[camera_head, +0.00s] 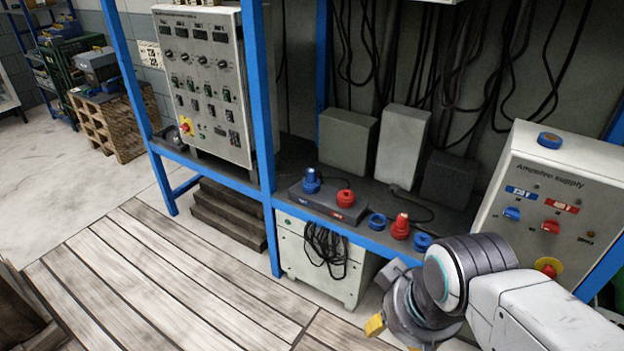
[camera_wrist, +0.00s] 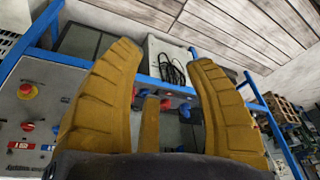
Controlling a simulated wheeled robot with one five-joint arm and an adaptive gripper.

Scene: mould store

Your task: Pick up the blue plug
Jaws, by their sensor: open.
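A blue plug (camera_head: 311,182) stands upright on a low grey box (camera_head: 330,206) on the bench in the head view. A red plug (camera_head: 346,198) sits beside it on the same box. My gripper (camera_head: 378,322) is low at the right in the head view, in front of the bench and apart from the plug. Small blue and red pieces (camera_wrist: 185,111) show beyond the fingers there; I cannot tell which is the plug.
A blue ring (camera_head: 377,222), a red plug (camera_head: 401,227) and another blue ring (camera_head: 422,242) lie near the bench edge. The white supply box (camera_head: 510,200) stands at right with a blue ring on top. Blue posts (camera_head: 262,110) frame the bench. The plank floor (camera_head: 170,280) is clear.

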